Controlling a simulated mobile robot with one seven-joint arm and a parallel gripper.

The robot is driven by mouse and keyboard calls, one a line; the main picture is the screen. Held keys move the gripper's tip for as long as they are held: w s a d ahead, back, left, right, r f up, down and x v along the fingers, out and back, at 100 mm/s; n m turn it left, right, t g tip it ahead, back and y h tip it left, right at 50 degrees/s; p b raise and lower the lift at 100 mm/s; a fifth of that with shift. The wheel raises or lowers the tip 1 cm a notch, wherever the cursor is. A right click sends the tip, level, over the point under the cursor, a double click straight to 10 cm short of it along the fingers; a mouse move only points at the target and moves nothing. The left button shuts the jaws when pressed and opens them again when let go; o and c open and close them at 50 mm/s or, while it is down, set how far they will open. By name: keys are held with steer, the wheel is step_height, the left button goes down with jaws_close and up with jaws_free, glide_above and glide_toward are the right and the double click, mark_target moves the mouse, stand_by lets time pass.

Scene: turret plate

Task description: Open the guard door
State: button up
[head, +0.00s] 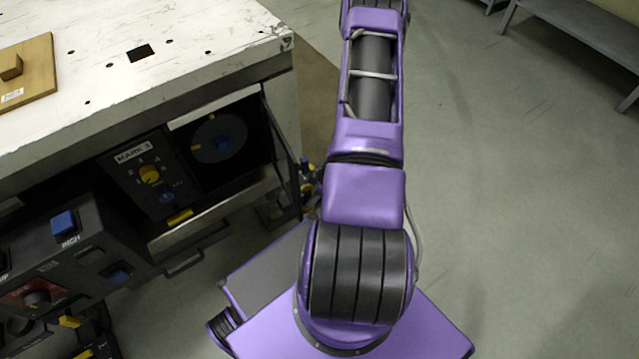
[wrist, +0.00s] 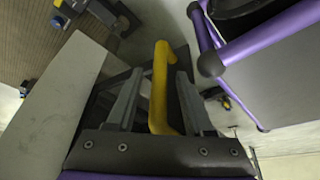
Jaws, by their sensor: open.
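In the wrist view, a yellow bar handle (wrist: 160,88) stands between the two grey fingers of my gripper (wrist: 158,98). The fingers are open, one on each side of the handle, with a visible gap at least on the left. In the head view, my arm hides the gripper and the handle. A thin dark panel (head: 281,140), seen nearly edge-on, stands at the right side of the bench's open bay; it looks like the guard door, standing out from the bay. Inside the bay is a dark round plate (head: 219,139) with yellow and blue marks.
The worn white bench top (head: 190,45) holds a wooden board (head: 30,75) at left. A control panel marked MARK 3 (head: 150,180) sits beside the round plate. A black console (head: 75,240) with knobs stands at lower left. The floor (head: 510,200) at right is clear.

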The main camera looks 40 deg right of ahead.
steer(key=p+v, duration=0.5)
steer(key=v, duration=1.1)
steer(key=shift+r, duration=0.35)
steer(key=shift+s+d, duration=0.15)
